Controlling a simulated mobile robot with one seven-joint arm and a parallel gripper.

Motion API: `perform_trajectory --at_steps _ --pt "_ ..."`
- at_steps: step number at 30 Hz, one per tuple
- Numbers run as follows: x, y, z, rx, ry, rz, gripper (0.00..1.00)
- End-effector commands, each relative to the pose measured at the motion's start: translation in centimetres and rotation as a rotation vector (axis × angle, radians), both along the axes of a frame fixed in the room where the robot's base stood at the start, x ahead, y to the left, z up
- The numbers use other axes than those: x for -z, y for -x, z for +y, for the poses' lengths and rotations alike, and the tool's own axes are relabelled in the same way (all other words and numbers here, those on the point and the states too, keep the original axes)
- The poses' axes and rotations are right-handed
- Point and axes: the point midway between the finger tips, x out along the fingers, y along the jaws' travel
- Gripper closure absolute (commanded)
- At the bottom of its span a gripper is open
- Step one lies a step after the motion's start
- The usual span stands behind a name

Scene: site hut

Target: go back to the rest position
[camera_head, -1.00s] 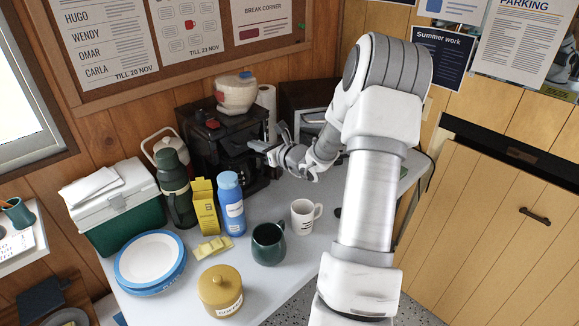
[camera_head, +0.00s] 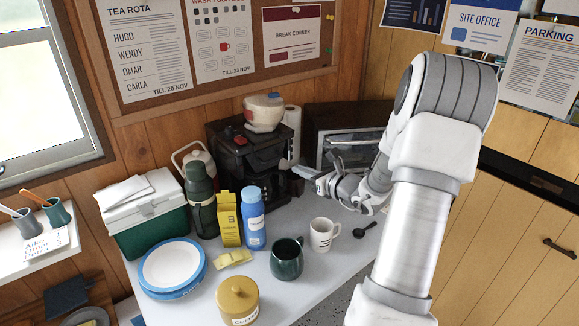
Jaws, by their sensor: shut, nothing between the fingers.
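My gripper (camera_head: 318,172) is over the back right of the white table (camera_head: 205,306), in front of the microwave and just right of the black coffee machine (camera_head: 232,158). Its fingers point left toward the machine, and it looks apart from it. It is shut and holds nothing. My arm comes in from the lower right and bends at the top.
On the table are a white mug (camera_head: 322,236), a dark green mug (camera_head: 286,260), a mustard jar (camera_head: 237,297), a blue bottle (camera_head: 253,217), a dark flask (camera_head: 201,200), stacked plates (camera_head: 172,265), a green cooler (camera_head: 150,230) and a black scoop (camera_head: 364,229). A microwave (camera_head: 350,147) stands behind.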

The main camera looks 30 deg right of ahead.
Motion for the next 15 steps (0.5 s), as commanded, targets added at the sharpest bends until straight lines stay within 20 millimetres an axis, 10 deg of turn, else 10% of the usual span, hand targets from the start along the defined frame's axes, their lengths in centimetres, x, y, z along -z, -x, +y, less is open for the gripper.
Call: perform_trajectory --at_steps 15 --pt "-0.9 4.5 -0.5 -0.001 0.000 0.001 1.00"
